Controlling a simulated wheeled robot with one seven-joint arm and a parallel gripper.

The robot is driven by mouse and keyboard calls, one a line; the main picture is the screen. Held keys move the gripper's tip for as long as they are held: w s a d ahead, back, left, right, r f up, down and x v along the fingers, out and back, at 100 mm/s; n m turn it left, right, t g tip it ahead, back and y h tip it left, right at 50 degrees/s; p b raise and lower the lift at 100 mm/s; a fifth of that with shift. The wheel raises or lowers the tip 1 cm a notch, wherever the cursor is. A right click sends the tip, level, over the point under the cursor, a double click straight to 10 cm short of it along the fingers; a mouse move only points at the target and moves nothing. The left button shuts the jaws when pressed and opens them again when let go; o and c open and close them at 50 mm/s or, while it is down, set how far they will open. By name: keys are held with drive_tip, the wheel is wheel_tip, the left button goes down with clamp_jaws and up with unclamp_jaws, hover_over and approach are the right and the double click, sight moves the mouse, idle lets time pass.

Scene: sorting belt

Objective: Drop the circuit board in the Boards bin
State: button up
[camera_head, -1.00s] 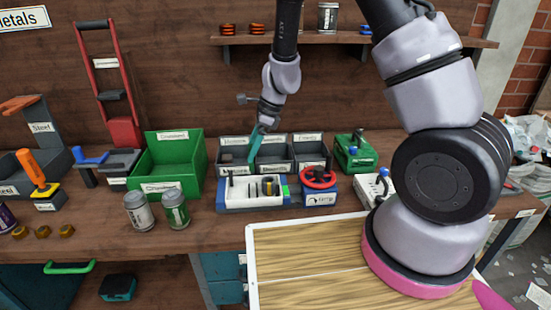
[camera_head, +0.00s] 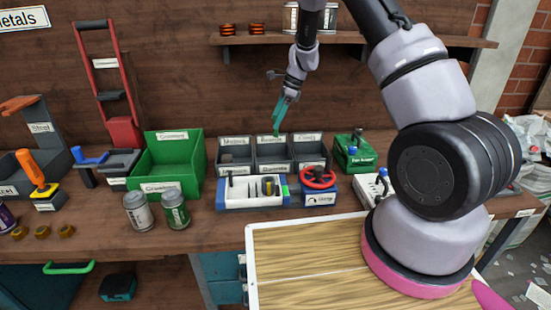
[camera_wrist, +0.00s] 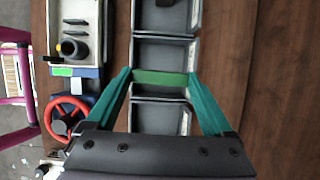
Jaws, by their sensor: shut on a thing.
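My gripper (camera_head: 278,128) has teal fingers pointing down above the row of three grey bins at the back of the bench. In the wrist view my gripper (camera_wrist: 160,76) is shut on the green circuit board (camera_wrist: 160,78), a thin strip held between the fingertips. In the head view the board cannot be told apart from the fingers. The left bin (camera_head: 235,170), middle bin (camera_head: 273,168) and right bin (camera_head: 308,163) carry white labels too small to read surely. In the wrist view the board overlaps the middle bin (camera_wrist: 165,52) and the end bin (camera_wrist: 158,118).
A tray of small parts (camera_head: 252,205) and a red wheel (camera_head: 318,177) on a blue box stand before the bins. A green crate (camera_head: 165,190) is to the left, with two cans (camera_head: 138,212) in front. A green box (camera_head: 355,157) stands to the right. A shelf (camera_head: 350,38) runs above.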

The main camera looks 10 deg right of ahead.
drive_tip(key=shift+w+d+f, duration=0.1)
drive_tip(key=shift+d+f, duration=0.05)
drive_tip(key=shift+f, duration=0.85)
drive_tip(key=shift+w+d+f, duration=0.1)
drive_tip(key=shift+w+f, duration=0.05)
drive_tip(key=shift+f, duration=0.8)
drive_tip(key=shift+w+d+f, duration=0.1)
drive_tip(key=shift+d+f, duration=0.05)
drive_tip(key=shift+f, duration=0.85)
drive_tip(key=o, duration=1.1)
drive_tip(key=v, duration=1)
drive_tip(key=shift+d+r, duration=0.15)
drive_tip(key=shift+r, duration=0.25)
